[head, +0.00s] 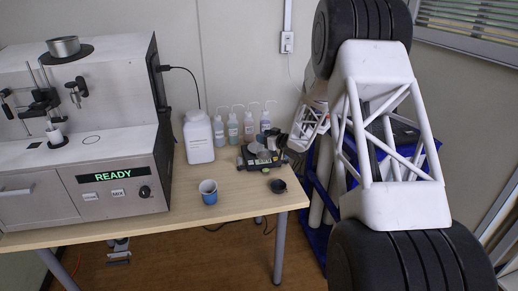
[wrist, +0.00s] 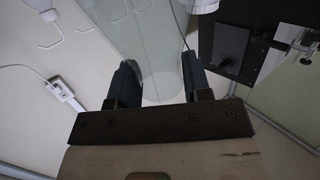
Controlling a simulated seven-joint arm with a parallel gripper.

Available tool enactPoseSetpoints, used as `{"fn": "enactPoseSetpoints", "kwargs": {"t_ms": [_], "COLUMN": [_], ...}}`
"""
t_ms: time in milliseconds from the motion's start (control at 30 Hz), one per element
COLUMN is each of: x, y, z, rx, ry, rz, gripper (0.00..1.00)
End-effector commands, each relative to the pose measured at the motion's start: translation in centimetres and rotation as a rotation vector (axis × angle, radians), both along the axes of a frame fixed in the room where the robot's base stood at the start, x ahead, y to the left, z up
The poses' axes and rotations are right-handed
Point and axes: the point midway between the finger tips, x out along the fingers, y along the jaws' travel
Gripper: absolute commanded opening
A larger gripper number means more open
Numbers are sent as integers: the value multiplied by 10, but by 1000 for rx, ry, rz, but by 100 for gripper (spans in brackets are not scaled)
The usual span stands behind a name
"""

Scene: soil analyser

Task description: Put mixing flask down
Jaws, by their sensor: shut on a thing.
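My gripper (wrist: 160,82) is shut on a clear, see-through vessel, which I take to be the mixing flask (wrist: 158,50). Its pale wall shows between the two dark fingers in the wrist view. In the head view my gripper (head: 275,140) is at the back right of the table, at or just above a small dark scale (head: 259,163). The flask is hard to make out there, partly hidden by the gripper and the clutter. I cannot tell whether it touches the scale.
The soil analyser (head: 115,186), its display reading READY, fills the table's left. A white jar (head: 198,138) and several wash bottles (head: 232,130) stand at the back. A blue cup (head: 208,192) and a small black cup (head: 278,187) stand in front. The table (head: 240,205) is bare between them.

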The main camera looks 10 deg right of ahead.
Motion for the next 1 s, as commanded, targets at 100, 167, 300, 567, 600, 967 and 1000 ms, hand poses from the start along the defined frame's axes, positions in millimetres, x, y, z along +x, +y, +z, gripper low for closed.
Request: {"fn": "enactPoseSetpoints", "kwargs": {"t_ms": [100, 167, 300, 567, 600, 967, 1000], "x": [1, 3, 12, 43, 48, 95, 100], "y": [0, 0, -1, -3, -4, -8, -8], "z": [0, 0, -1, -4, -5, -9, -10], "rx": [0, 0, 0, 0, 0, -1, 0], "ry": [0, 0, 0, 0, 0, -1, 0], "rz": [0, 0, 0, 0, 0, 0, 0], "gripper": [22, 22, 22, 22, 22, 22, 22]}}
